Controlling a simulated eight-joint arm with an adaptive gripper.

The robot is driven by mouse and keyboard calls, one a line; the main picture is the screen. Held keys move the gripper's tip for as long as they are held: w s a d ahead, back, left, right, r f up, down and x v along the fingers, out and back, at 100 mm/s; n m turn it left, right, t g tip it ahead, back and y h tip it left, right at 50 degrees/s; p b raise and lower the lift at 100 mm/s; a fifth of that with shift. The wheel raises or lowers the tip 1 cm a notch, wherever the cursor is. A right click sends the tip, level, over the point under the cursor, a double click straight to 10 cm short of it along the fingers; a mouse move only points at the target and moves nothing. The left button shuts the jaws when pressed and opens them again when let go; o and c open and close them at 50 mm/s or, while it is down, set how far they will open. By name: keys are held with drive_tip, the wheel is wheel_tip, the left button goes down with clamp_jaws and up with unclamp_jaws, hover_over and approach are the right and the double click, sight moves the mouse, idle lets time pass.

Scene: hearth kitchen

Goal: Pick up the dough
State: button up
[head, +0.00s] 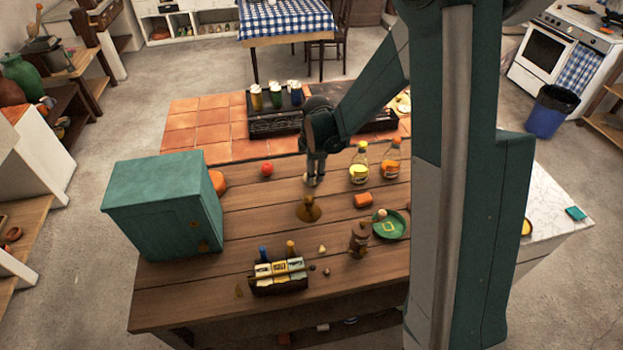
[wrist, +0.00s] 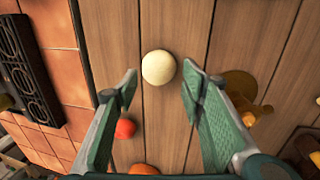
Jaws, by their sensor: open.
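The dough is a pale, round ball (wrist: 158,67) on the wooden table in the wrist view, a little beyond the line between my fingertips and centred between them. In the head view the dough (head: 311,182) is a small pale patch just under my gripper (head: 315,168), partly hidden by it. My gripper (wrist: 160,88) is open and empty, with one green finger on each side of the picture, pointing down at the table. Neither finger is seen touching the dough. I cannot tell the exact height of the tips above it.
A red tomato (head: 267,169) and a brown cone-shaped thing (head: 308,208) stand nearby. Two bottles (head: 359,164) (head: 391,160) are to the right, a teal box (head: 165,207) to the left. A dark stove top (head: 270,122) lies behind.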

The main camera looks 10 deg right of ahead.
idle(0.3)
drive_tip(key=shift+b+x, duration=0.5)
drive_tip(key=shift+x, duration=2.1)
drive_tip(key=shift+w, duration=0.1)
drive_tip(key=c, duration=0.3)
drive_tip(key=shift+c, duration=0.2)
drive_tip(key=shift+r, duration=0.2)
drive_tip(key=shift+w+r+p+v, duration=0.1)
drive_tip(key=shift+w+p+v, duration=0.2)
drive_tip(key=shift+v, duration=1.3)
drive_tip(key=shift+w+r+p+v, duration=0.1)
drive_tip(key=shift+w+p+v, duration=0.2)
drive_tip(key=shift+v, duration=1.25)
drive_tip(key=shift+w+p+v, duration=0.15)
drive_tip(key=shift+w+v, duration=0.25)
drive_tip(key=shift+v, duration=1.2)
